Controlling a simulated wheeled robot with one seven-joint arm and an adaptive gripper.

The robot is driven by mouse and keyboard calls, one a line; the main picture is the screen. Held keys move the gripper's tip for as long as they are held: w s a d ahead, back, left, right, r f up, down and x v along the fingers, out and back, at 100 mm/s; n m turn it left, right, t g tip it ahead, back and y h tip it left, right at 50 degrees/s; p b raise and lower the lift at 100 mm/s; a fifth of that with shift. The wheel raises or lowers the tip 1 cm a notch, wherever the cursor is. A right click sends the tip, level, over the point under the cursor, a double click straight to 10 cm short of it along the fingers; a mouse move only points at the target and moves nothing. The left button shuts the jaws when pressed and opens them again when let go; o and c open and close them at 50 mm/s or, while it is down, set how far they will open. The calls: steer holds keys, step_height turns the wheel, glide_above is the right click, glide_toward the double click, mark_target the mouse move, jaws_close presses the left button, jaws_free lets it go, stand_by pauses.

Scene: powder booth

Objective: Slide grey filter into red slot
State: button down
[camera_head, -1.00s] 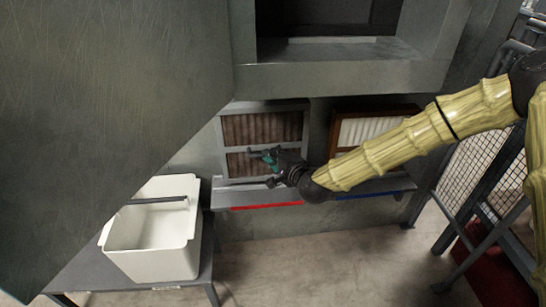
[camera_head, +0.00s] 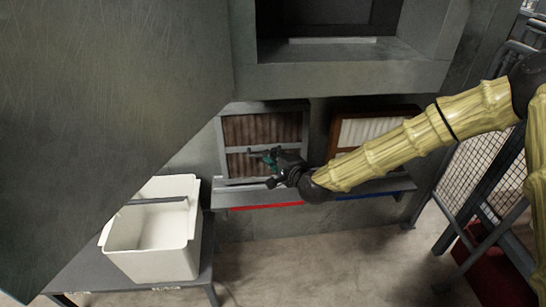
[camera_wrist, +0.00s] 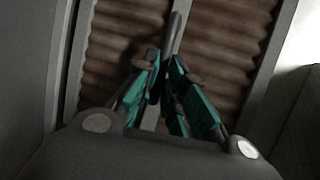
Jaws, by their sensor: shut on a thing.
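The grey filter (camera_head: 263,134) has a grey frame and brown pleats. It stands upright at the wall, above the ledge part marked with the red strip (camera_head: 265,207). My gripper (camera_head: 264,156) is at the filter's front, closed on its grey handle bar, which also shows in the wrist view (camera_wrist: 175,34). The teal fingers (camera_wrist: 165,70) converge on the bar in front of the pleats. The red slot's opening is largely hidden behind the filter, so how deep the filter sits cannot be told.
A brown-framed filter with white pleats (camera_head: 372,128) stands at right above a blue strip (camera_head: 374,194), partly behind my arm. A white bin (camera_head: 150,250) is on a low table at left. A grey booth opening (camera_head: 340,52) is above. Mesh fencing (camera_head: 471,155) is at right.

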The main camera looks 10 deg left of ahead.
steer(key=shift+f, duration=0.3)
steer(key=shift+f+b, duration=0.65)
steer(key=shift+f, duration=0.3)
steer(key=c, duration=1.4)
jaws_free()
